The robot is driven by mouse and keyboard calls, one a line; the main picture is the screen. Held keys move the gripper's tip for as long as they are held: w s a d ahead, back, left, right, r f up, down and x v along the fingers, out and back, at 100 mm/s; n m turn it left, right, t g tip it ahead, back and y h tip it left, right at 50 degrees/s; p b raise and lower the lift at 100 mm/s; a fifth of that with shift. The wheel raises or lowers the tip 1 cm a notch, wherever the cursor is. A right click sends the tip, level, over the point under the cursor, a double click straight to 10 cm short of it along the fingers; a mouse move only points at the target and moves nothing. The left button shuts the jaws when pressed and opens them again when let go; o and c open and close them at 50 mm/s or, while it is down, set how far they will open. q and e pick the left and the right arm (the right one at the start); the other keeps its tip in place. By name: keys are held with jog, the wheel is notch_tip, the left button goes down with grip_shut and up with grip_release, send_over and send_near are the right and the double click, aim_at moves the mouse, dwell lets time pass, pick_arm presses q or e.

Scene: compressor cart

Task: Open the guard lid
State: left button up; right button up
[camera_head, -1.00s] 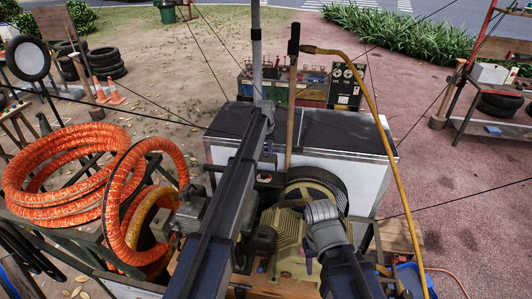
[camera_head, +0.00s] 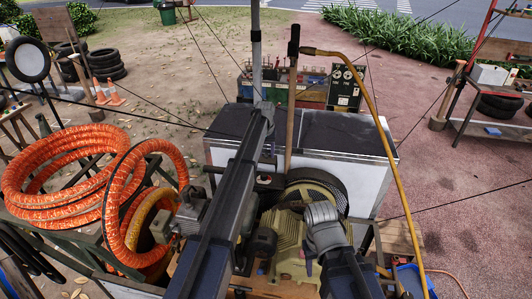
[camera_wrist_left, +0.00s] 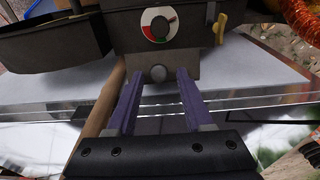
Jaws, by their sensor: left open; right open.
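My left arm reaches out over the machine in the head view; its fingers are mostly hidden there. No part is clearly recognisable as the guard lid. My right gripper (camera_head: 308,265) is low over the tan compressor (camera_head: 290,235), largely hidden by its own wrist.
A white cabinet with a dark top (camera_head: 345,134) stands behind the compressor. A wooden handle (camera_head: 292,100) rises close beside my left arm. A yellow hose (camera_head: 378,125) arches on the right. Coiled orange hose (camera_head: 65,180) fills the left. Thin dark cables cross the view.

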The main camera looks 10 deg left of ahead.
pick_arm(q)
jog(key=shift+d+r, duration=0.1)
jog(key=shift+d, duration=0.05)
jog(key=shift+r+p, duration=0.5)
jog(key=shift+p, duration=0.25)
jog(key=r+p, duration=0.4)
jog(key=s+r+p, duration=0.1)
jog(key=r+p, duration=0.1)
jog(key=shift+r, duration=0.35)
jog(key=shift+f, duration=0.1)
